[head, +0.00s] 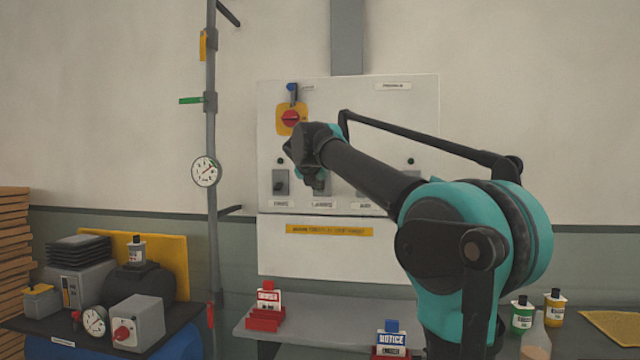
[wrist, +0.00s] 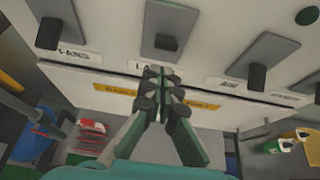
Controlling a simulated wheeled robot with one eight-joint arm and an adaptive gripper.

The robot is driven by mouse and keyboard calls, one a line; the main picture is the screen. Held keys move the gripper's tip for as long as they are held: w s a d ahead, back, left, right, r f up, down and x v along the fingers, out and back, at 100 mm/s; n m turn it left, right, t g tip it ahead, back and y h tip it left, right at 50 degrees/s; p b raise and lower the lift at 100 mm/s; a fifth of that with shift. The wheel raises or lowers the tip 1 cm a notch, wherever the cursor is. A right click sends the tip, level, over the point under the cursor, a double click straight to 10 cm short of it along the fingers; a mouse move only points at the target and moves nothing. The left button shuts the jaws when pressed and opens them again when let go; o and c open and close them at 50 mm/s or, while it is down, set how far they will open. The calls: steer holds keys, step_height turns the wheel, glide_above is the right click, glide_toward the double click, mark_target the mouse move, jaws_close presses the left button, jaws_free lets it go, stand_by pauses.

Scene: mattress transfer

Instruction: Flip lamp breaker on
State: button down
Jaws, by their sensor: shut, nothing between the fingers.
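The white breaker panel (head: 410,100) hangs on the wall. In the wrist view, the lamp breaker (wrist: 168,22) is the middle grey plate, with its dark lever at the plate's lower end. Its label (wrist: 138,67) reads "LA", the rest hidden behind the fingers. In the head view my arm covers most of this breaker, above the "LAMPS" label (head: 322,205). My gripper (wrist: 160,80) is shut and empty, its fingertips just below the lamp lever in the picture. It also shows in the head view (head: 316,184). I cannot tell whether it touches the panel.
A red rotary switch (head: 290,118) is above.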

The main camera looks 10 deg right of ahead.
steer(key=v, duration=0.9)
steer(key=shift+r, duration=0.55)
steer(key=s+d+f+m+g, duration=0.25)
steer(key=f+m, duration=0.35)
steer(key=f, duration=0.6)
steer(key=s+d+f+m+g, duration=0.1)
steer(key=s+d+f+m, duration=0.4)
steer(key=f, duration=0.6)
steer(key=s+d+f+m+g, duration=0.1)
steer(key=s+f+m, duration=0.2)
steer(key=f+m, duration=0.65)
steer(key=s+f+m+g+y, duration=0.1)
steer(key=s+f+m+y, duration=0.1)
steer(key=s+f+m, duration=0.4)
steer(key=s+f+m+g+y, duration=0.1)
steer(key=s+f+m, duration=0.5)
steer(key=s+f, duration=1)
step_height(320, 180, down, 6)
steer(key=shift+s+a+r+g+y, duration=0.15)
steer(key=shift+s+a+g+y, duration=0.1)
steer(key=shift+g+y, duration=0.25)
steer(key=shift+w+d+r, duration=0.1)
steer(key=shift+d, duration=0.05)
